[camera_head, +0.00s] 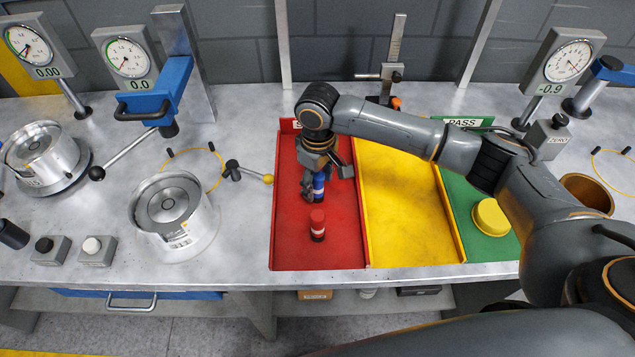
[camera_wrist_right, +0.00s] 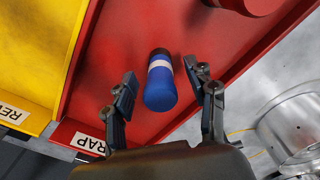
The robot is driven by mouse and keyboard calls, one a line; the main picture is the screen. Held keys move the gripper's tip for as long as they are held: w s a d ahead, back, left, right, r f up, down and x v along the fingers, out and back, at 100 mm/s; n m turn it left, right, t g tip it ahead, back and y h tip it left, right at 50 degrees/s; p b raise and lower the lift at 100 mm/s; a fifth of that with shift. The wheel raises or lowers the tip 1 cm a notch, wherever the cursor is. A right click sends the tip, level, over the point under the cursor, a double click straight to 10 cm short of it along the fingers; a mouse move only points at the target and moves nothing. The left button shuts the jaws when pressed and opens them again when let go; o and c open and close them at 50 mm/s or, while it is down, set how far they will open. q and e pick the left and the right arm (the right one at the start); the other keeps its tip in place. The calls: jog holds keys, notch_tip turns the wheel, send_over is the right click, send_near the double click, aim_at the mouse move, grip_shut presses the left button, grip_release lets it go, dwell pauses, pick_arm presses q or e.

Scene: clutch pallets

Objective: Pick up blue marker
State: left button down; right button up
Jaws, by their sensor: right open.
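The blue marker (camera_head: 318,186) stands in the red compartment (camera_head: 343,240), partly hidden by my gripper in the head view. In the wrist view, the blue marker (camera_wrist_right: 160,85) has a white band and a dark end, and it lies between the two fingers. My right gripper (camera_head: 323,180) is open above the red compartment, with its fingers on either side of the marker. In the wrist view, gaps show between the marker and both fingers of the right gripper (camera_wrist_right: 166,92). My left gripper is not in view.
A red marker (camera_head: 317,225) stands in front of the blue one in the same compartment. A yellow compartment (camera_head: 400,220) and a green one (camera_head: 490,247) with a yellow round part (camera_head: 491,217) lie to the right. A metal housing (camera_head: 170,212) stands to the left.

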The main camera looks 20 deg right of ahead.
jog(key=shift+f, duration=1.25)
grip_shut()
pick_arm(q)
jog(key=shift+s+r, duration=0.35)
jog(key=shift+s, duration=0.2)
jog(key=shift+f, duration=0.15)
pick_arm(e)
jog(key=shift+r, duration=0.15)
